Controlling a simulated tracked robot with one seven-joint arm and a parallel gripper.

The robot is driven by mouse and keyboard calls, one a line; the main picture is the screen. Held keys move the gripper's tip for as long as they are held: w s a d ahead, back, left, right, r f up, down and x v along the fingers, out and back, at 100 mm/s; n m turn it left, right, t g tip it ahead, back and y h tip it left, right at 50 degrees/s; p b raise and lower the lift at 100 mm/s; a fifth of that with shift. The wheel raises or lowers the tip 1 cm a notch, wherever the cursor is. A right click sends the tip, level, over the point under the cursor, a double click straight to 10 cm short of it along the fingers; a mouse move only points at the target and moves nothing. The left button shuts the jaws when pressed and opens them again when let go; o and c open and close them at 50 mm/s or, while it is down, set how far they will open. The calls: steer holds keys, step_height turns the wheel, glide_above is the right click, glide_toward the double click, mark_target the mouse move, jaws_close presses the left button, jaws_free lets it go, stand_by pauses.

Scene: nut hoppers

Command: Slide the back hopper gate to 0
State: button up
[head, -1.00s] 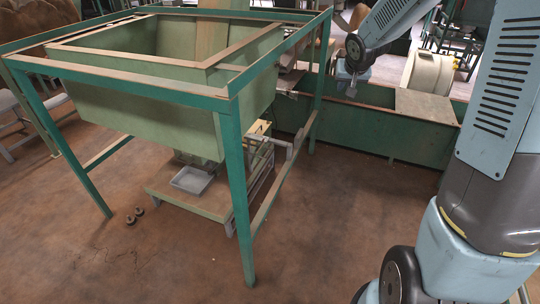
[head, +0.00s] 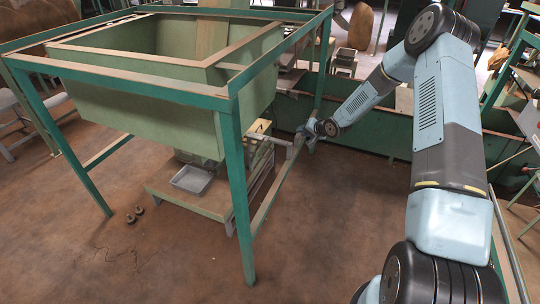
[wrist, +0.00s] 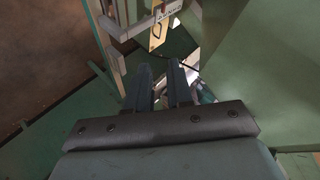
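A large green hopper (head: 150,98) stands in a green frame in the head view. A light grey gate handle (head: 268,139) sticks out under its right side; I cannot tell whether this is the back hopper gate. My gripper (head: 306,134) is just right of the handle, small in this view. In the wrist view, my gripper (wrist: 160,72) has its two dark fingers apart with nothing between them. Ahead of the fingertips are a grey bar (wrist: 128,25), a numbered scale plate (wrist: 168,10) and a yellow strip (wrist: 157,36). The numbers are too small to read surely.
A green frame leg (head: 236,185) stands at the front. A low green trough wall (head: 375,139) runs behind my arm. A grey tray (head: 192,179) sits on a low platform under the hopper. In the wrist view a green panel (wrist: 265,60) fills the right side.

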mark_target(268, 154)
steer(key=s+a+f+m+t+y, duration=0.1)
steer(key=a+f+m+y, duration=0.15)
steer(key=f, duration=0.65)
steer(key=s+a+f+m+t+y, duration=0.1)
steer(key=a+f+m+t+y, duration=0.2)
steer(key=f, duration=0.5)
steer(key=shift+n+g+h, duration=0.25)
steer(key=shift+g+h, duration=0.2)
steer(key=shift+g, duration=0.25)
steer(key=x, duration=1.4)
steer(key=shift+a+f, duration=0.1)
steer(key=shift+a, duration=0.05)
steer(key=shift+c, duration=0.3)
jaws_close()
steer(key=shift+s, duration=0.1)
